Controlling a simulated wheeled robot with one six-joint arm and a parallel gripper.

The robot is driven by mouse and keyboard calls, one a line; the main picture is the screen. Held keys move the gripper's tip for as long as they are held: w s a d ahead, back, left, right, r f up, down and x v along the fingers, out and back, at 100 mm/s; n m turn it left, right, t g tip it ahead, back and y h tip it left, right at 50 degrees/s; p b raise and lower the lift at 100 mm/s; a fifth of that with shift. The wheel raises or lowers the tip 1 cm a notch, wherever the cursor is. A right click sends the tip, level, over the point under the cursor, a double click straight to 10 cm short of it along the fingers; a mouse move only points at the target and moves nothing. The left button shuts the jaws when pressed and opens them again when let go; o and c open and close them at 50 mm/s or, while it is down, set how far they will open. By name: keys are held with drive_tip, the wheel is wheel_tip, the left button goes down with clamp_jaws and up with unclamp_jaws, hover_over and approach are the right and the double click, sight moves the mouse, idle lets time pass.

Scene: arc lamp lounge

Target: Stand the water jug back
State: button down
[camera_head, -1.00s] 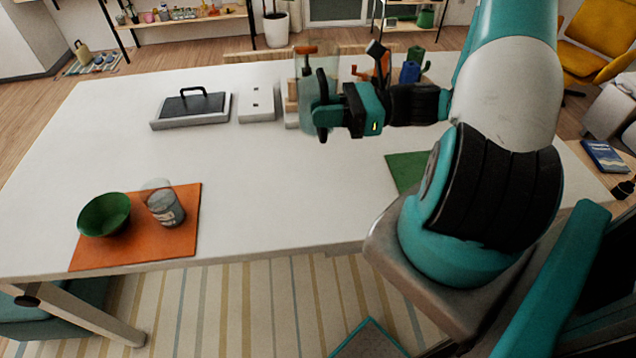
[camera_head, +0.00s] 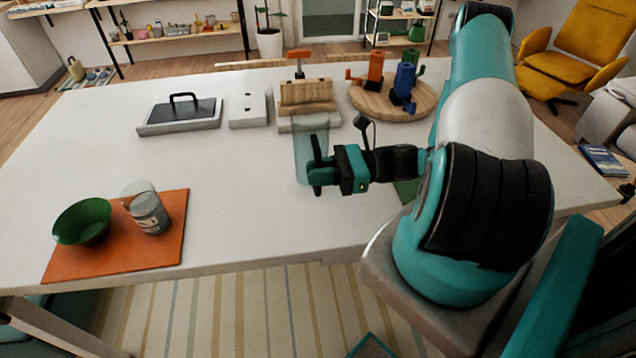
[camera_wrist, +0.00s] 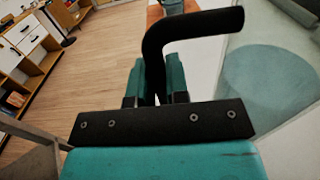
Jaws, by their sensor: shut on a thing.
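The water jug (camera_head: 304,152) is a see-through, pale teal vessel with a black handle. It is upright over the middle of the white table (camera_head: 240,210). My gripper (camera_head: 322,168) is shut on its handle from the right side. In the wrist view the bent black handle (camera_wrist: 190,27) runs between my fingers (camera_wrist: 155,85), and the clear jug body (camera_wrist: 270,90) fills the right side. I cannot tell whether the jug's base touches the table. A green mat (camera_head: 406,191) lies partly hidden behind my arm.
An orange mat (camera_head: 120,262) at the left holds a green bowl (camera_head: 82,222) and a glass jar (camera_head: 148,212). Along the back are a black-topped tray (camera_head: 180,115), a white block (camera_head: 248,110), a wooden block (camera_head: 306,95) and a round board (camera_head: 375,103) with coloured items. The table's middle left is clear.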

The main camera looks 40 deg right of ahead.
sight(318, 194)
drive_tip(key=shift+f+p, duration=0.4)
drive_tip(key=shift+f, duration=1.35)
drive_tip(key=shift+f, duration=0.15)
drive_tip(key=c, duration=1.1)
unclamp_jaws()
